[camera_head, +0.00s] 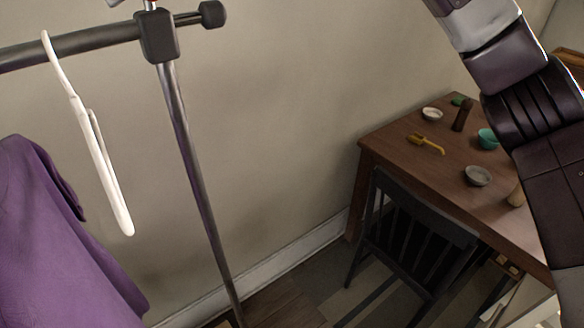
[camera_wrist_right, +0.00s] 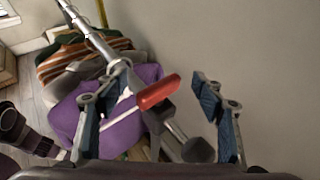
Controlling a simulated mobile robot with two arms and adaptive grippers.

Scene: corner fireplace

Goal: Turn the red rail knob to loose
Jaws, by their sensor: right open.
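The red rail knob (camera_wrist_right: 158,92) is a short red bar on top of the clothes rail's dark joint. In the right wrist view it lies tilted between the two fingers of my right gripper (camera_wrist_right: 160,82). The gripper is open, with a visible gap between the knob and the right-hand finger; I cannot tell how deep the knob sits between them. In the head view only a sliver of red shows at the top edge, above the dark bracket (camera_head: 158,36). My right arm shows at the right there, its gripper out of frame. My left gripper is not in view.
A white hanger (camera_head: 98,150) hangs on the rail (camera_head: 85,42), near a purple garment (camera_head: 50,250). The rail ends in a dark cap (camera_head: 212,14). A wooden table (camera_head: 395,140) with small dishes and a dark chair (camera_head: 410,235) stand at the right.

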